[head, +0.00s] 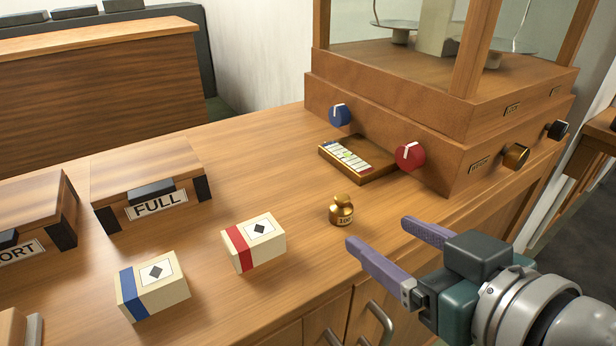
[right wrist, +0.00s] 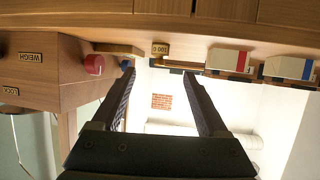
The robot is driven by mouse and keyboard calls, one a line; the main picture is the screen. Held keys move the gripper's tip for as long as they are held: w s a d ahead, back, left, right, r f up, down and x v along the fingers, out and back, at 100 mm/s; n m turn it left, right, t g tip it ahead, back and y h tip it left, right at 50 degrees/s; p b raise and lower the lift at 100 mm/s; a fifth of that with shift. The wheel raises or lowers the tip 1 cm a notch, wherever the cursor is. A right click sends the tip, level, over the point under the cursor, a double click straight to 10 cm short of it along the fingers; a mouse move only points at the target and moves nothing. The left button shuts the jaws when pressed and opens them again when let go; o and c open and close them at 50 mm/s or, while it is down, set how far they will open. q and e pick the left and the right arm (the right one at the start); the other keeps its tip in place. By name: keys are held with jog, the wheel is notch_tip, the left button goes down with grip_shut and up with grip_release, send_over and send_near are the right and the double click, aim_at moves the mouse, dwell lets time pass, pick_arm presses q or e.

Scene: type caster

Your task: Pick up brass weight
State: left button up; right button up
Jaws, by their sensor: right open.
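The brass weight (head: 341,211) stands upright on the wooden counter, a small gold piece with a knob on top and "100" on its front. It also shows in the right wrist view (right wrist: 160,49), upside down, just beyond the fingertips and between their lines. My right gripper (head: 379,233) is open and empty, its two purple-grey fingers pointing at the weight from the right front. In the right wrist view its fingers (right wrist: 160,72) are spread wide. The weight is apart from both fingers. My left gripper is not in view.
A wooden balance case (head: 400,120) with blue (head: 340,114) and red (head: 410,156) knobs stands behind. A small tray (head: 378,172) lies before it. Red-striped (head: 253,243) and blue-striped (head: 153,286) boxes and a "FULL" case (head: 148,170) stand left. The counter around the weight is clear.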

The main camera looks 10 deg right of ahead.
aim_at(346, 212)
jog(key=x, duration=0.3)
jog(key=shift+w+a, duration=0.1)
jog(key=shift+w, duration=0.2)
jog(key=shift+b+x, duration=0.3)
jog(key=shift+x, duration=2.85)
jog(key=shift+f, duration=0.1)
jog(key=shift+c, duration=0.4)
grip_shut()
